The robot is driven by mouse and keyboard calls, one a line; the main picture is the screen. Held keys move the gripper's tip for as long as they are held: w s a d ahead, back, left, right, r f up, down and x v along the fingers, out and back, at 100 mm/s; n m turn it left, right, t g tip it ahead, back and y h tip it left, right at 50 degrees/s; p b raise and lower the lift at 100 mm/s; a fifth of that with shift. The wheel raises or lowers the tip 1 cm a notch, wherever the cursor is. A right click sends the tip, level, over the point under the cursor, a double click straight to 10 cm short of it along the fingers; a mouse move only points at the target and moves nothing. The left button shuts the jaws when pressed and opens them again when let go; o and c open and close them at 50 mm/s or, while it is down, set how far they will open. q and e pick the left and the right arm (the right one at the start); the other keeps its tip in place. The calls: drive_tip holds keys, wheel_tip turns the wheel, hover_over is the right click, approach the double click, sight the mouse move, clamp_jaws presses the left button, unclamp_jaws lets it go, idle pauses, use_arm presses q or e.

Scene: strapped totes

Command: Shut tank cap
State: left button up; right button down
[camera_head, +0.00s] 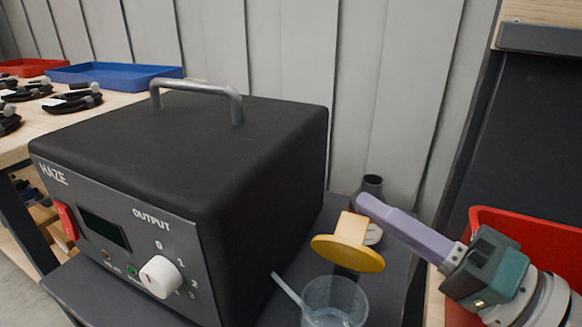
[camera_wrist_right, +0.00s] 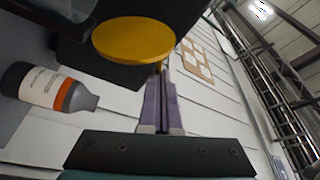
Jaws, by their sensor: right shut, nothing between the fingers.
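The yellow tank cap (camera_head: 347,254) is a round disc with a paler block on its upper side. It stands tilted to the right of the black haze machine (camera_head: 200,150). The cap also shows in the right wrist view (camera_wrist_right: 133,40), near the fingertips. My right gripper (camera_head: 362,203) has its purple fingers shut together and empty. Their tips are just behind and above the cap's block; I cannot tell whether they touch it. The tank opening cannot be made out. My left gripper is not in view.
A clear cup (camera_head: 335,302) with a pale stick stands below the cap. A dark bottle (camera_wrist_right: 48,87) with an orange band is beyond the cap. A red bin (camera_head: 530,235) is at the right, by my right wrist. Blue (camera_head: 115,74) and red trays stand back left.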

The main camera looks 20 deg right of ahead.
sight(372, 254)
drive_tip(key=shift+s+a+n+y, duration=0.4)
drive_tip(key=shift+a+n, duration=0.15)
drive_tip(key=shift+n, duration=0.45)
drive_tip(key=shift+s+a+f+p, duration=0.3)
drive_tip(key=shift+s+a+p, duration=0.1)
drive_tip(key=shift+s+a, duration=0.35)
drive_tip(key=shift+a, duration=0.15)
